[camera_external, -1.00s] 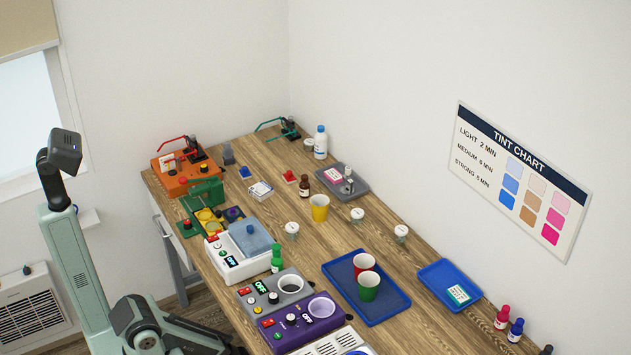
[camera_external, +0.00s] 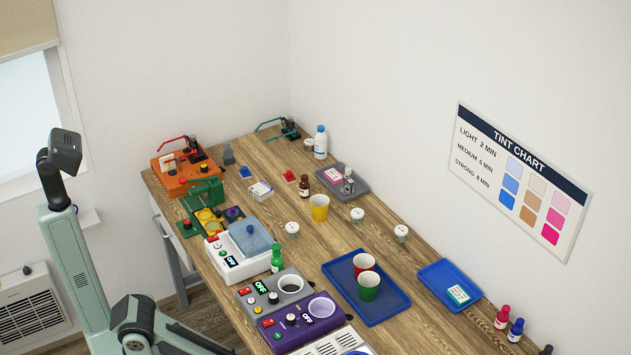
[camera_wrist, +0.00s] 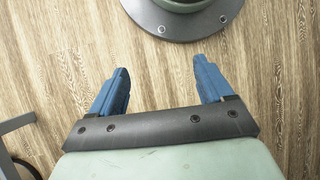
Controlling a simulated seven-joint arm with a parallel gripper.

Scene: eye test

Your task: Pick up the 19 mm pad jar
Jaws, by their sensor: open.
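Several small clear jars with white lids stand on the wooden bench. One jar (camera_external: 292,228) is left of centre, one (camera_external: 357,215) is right of the yellow cup, and one (camera_external: 401,232) is further right. Their lid markings are too small to read, so I cannot tell which is the 19 mm pad jar. My gripper (camera_wrist: 161,66) is open and empty in the wrist view, with blue fingers apart over the wood-look floor, away from any jar. I cannot make it out in the external view.
A yellow cup (camera_external: 319,207) stands between jars. A blue tray (camera_external: 391,309) holds red and green cups. A grey tray (camera_external: 358,188), dropper bottles and coloured devices, including a purple one (camera_external: 290,333), crowd the bench. Bare wood (camera_external: 340,236) lies between the jars.

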